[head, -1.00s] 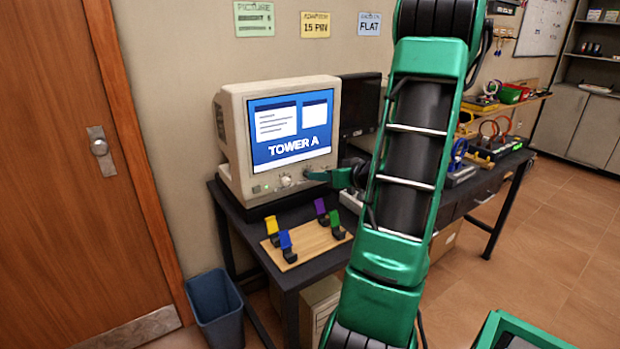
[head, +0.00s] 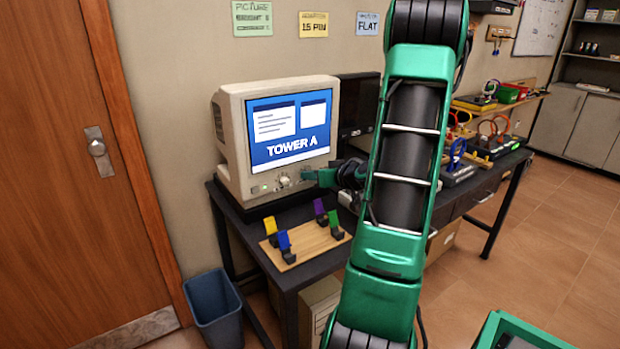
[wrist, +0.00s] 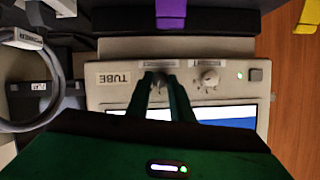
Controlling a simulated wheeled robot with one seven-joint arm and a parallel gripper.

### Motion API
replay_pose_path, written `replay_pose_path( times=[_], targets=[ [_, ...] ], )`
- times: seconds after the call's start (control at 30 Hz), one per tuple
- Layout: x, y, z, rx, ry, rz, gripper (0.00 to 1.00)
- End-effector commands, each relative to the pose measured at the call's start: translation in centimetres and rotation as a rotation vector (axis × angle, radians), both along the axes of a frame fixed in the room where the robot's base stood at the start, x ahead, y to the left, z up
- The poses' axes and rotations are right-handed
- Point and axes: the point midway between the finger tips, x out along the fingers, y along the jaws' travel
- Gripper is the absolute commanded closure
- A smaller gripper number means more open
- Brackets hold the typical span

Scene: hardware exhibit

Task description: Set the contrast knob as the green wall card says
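The cream monitor (head: 232,135) shows "TOWER A" on a lit blue screen. Two knobs sit below the screen. In the wrist view the monitor is upside down: one knob (wrist: 160,84) is between my fingertips, and a second knob (wrist: 208,80) is free beside it. Their small labels are unreadable. My gripper (wrist: 160,79) is at the right-hand knob as seen from the head, its fingers close against both sides of it. It also shows in the head view (head: 318,177). The green wall card (head: 252,18) reads "PICTURE", with smaller lines too blurred to read.
A wooden board (head: 322,240) with several coloured clips stands in front of the monitor on the dark table (head: 262,278). A yellow card (head: 313,24) and a blue card (head: 367,23) hang beside the green one. A blue bin (head: 215,310) stands on the floor.

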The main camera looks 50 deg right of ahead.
Motion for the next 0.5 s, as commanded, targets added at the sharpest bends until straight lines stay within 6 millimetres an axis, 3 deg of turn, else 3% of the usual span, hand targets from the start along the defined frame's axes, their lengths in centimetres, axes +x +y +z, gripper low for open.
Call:
replay_pose_path(
  times=[0.5],
  targets=[
    [0.05,-0.44,-0.24,0.179,-0.039,0.011,1.0]
  ],
)
